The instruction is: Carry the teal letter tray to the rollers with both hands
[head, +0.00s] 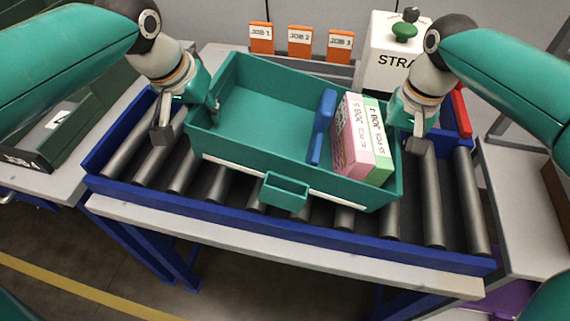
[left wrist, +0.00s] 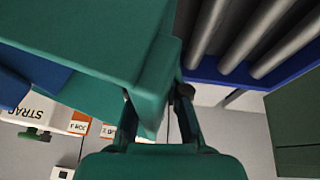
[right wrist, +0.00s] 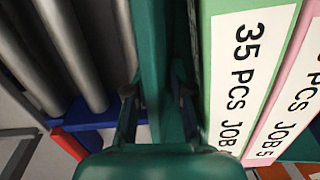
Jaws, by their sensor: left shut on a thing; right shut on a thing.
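The teal letter tray (head: 265,115) is over the rollers (head: 220,182) in the head view. I cannot tell whether its underside touches them. It holds a blue upright piece (head: 321,127), a pink box (head: 352,138) and a green box (head: 378,145) at its right end. My left gripper (head: 189,116) is shut on the tray's left wall; the left wrist view shows the tray wall (left wrist: 95,50) between its fingers. My right gripper (head: 404,124) is shut on the right wall, beside the green box, which also shows in the right wrist view (right wrist: 240,75).
A blue frame (head: 300,232) edges the rollers, with bare rollers at both ends. Orange job cards (head: 300,41) and a white box with a green knob (head: 390,60) stand behind. A dark green tray (head: 55,135) is at left. A red piece (head: 461,112) is at right.

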